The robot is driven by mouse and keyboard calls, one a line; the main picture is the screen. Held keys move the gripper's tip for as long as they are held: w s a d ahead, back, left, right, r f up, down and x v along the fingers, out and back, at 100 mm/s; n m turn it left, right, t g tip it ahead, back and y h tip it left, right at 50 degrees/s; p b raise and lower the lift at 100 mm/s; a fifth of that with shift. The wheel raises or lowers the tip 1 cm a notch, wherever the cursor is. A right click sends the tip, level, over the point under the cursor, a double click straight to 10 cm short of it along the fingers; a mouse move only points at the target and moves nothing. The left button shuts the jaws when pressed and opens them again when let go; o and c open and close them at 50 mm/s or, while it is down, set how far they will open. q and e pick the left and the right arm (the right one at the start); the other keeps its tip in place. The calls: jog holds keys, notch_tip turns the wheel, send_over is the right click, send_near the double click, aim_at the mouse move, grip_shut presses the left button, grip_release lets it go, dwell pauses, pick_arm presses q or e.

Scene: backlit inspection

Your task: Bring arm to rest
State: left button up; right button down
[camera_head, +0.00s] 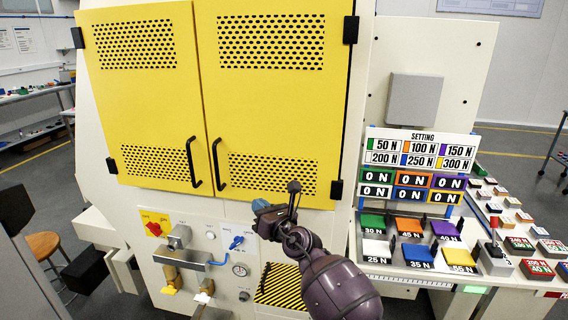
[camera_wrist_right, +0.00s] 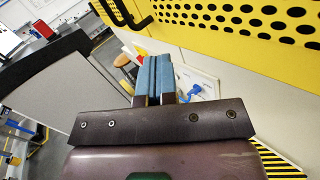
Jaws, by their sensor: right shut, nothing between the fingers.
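My right arm (camera_head: 338,288) comes up from the bottom of the head view, dark purple. Its gripper (camera_head: 262,208) is in front of the machine's lower panel, just below the yellow doors. In the right wrist view the blue fingers of this gripper (camera_wrist_right: 154,78) are together with nothing between them. Behind the fingertips in that view are a white panel and a blue knob (camera_wrist_right: 194,91). I cannot tell how far the fingertips are from the panel. My left gripper shows in neither view.
The machine has closed yellow doors (camera_head: 275,120) with black handles. The lower panel carries a red switch (camera_head: 154,226), a blue knob (camera_head: 237,242) and a gauge. At the right is a bench of coloured weight blocks (camera_head: 411,228) under a setting board (camera_head: 418,150). A stool (camera_head: 43,244) stands left.

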notch_tip(320, 180, up, 7)
jog(key=d+m+t, duration=0.2)
jog(key=m+t, duration=0.1)
jog(key=m, duration=0.5)
jog(key=s+d+f+m+t+h, duration=0.1)
jog(key=s+d+f+m+h, duration=0.25)
jog(key=d+m, duration=0.55)
jog(key=s+d+f+m+t+h, duration=0.2)
jog(key=d+f+m+h, duration=0.2)
jog(key=d+m, duration=0.55)
jog(key=s+d+f+m+g+h, duration=0.1)
jog(key=s+d+f+m, duration=0.3)
jog(key=s+f, duration=0.5)
jog(key=s+d+f+m+g+h+b, duration=0.1)
jog(key=s+d+f+m+g, duration=0.3)
jog(key=s, duration=0.9)
jog(key=s+d+f+m+g+h+b, duration=0.1)
jog(key=s+d+f+m+g+h, duration=0.2)
jog(key=f, duration=1.1)
jog(key=s+d+m, duration=0.3)
jog(key=s+d, duration=0.3)
jog(key=s, duration=0.1)
jog(key=shift+s+d+f, duration=0.15)
jog(key=shift+s+f, duration=0.2)
jog(key=shift+s, duration=0.05)
jog(key=shift+m, duration=0.25)
